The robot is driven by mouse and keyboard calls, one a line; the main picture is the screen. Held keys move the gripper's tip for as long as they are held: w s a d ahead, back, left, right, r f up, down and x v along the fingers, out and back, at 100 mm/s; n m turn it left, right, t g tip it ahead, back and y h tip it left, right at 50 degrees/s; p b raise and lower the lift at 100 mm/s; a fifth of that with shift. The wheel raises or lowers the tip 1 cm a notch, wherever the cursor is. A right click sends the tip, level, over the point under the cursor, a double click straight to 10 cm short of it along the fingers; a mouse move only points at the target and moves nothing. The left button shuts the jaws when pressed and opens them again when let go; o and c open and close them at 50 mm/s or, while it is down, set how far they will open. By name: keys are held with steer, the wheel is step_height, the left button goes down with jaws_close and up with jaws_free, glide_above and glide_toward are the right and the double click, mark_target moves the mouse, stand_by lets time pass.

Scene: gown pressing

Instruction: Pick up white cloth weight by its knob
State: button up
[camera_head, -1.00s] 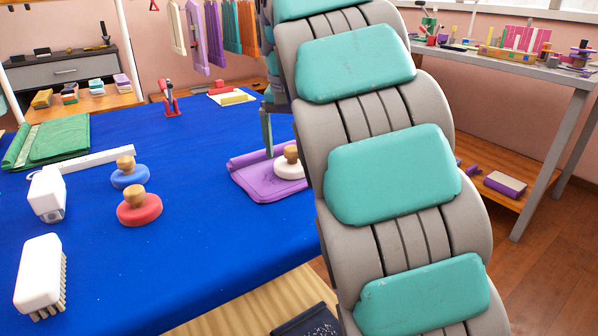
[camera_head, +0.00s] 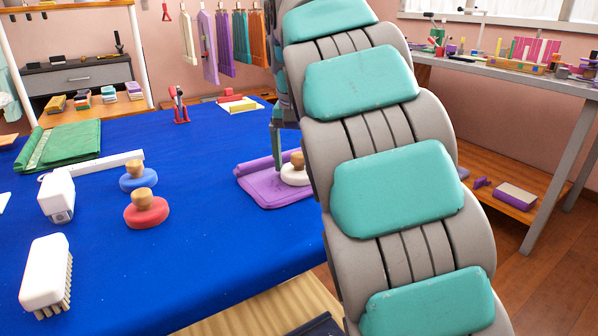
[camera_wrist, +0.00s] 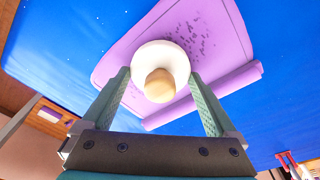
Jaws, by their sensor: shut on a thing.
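The white cloth weight (camera_head: 294,175), a white disc with a wooden knob, is on the folded purple cloth (camera_head: 262,192). My arm hides its right part in the head view. In the wrist view the weight (camera_wrist: 160,52) shows from above, its knob (camera_wrist: 160,86) pointing towards the camera. My gripper (camera_wrist: 159,76) is shut on the weight, with one green finger on each side of the disc. In the head view a finger of my gripper (camera_head: 275,140) hangs just left of the knob. I see no clear gap between weight and cloth.
A blue weight (camera_head: 138,182) and a red weight (camera_head: 146,216) stand to the left on the blue table cover (camera_head: 190,260). A white brush (camera_head: 45,270), a white block (camera_head: 57,195) and a green folded cloth (camera_head: 70,148) lie further left. The blue area between is clear.

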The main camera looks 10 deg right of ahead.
jaws_close()
steer(key=shift+r, duration=0.2)
